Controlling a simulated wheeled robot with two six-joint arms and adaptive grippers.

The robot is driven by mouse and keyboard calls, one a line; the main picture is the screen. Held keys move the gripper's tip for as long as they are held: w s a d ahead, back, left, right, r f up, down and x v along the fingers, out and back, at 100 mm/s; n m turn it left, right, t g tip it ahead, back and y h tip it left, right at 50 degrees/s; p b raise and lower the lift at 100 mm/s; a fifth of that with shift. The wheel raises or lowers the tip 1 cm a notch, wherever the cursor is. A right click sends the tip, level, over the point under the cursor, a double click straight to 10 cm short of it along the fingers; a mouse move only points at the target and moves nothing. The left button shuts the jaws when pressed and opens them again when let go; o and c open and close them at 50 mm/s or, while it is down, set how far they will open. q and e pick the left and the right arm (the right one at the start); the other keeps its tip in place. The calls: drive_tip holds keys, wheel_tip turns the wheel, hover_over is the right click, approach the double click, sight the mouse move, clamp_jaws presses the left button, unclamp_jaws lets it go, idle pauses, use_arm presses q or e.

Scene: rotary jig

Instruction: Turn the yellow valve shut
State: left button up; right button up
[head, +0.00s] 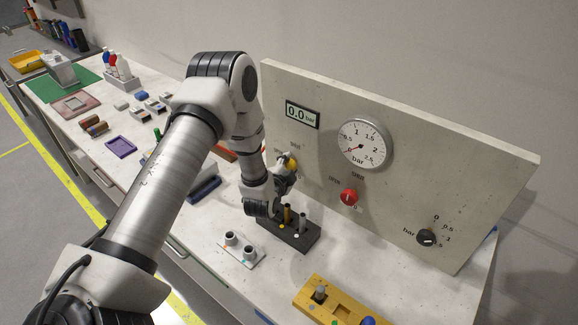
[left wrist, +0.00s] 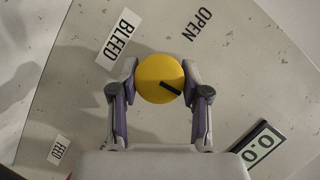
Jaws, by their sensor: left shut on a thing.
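The yellow valve (head: 292,164) is a round knob on the upright panel (head: 400,120), below the 0.0 bar display. In the left wrist view the yellow valve (left wrist: 152,74) shows a black mark running toward the lower right. The OPEN label (left wrist: 197,25) is above right of it and the BLEED label (left wrist: 120,38) above left. My left gripper (head: 287,169) is at the knob; in its wrist view the fingers (left wrist: 158,82) press on the knob from both sides. My right gripper is not in view.
A red knob (head: 349,196), a black knob (head: 427,237) and a round gauge (head: 363,144) are on the same panel. Below my left arm stand a black block (head: 303,241) with upright pegs and a white plate (head: 240,259) with two cups. A yellow tray (head: 312,304) is in front.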

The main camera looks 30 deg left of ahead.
use_arm(q)
drive_tip(key=o, duration=1.1)
drive_tip(key=shift+w, duration=0.1)
drive_tip(key=shift+o, duration=0.2)
drive_tip(key=v, duration=1.2)
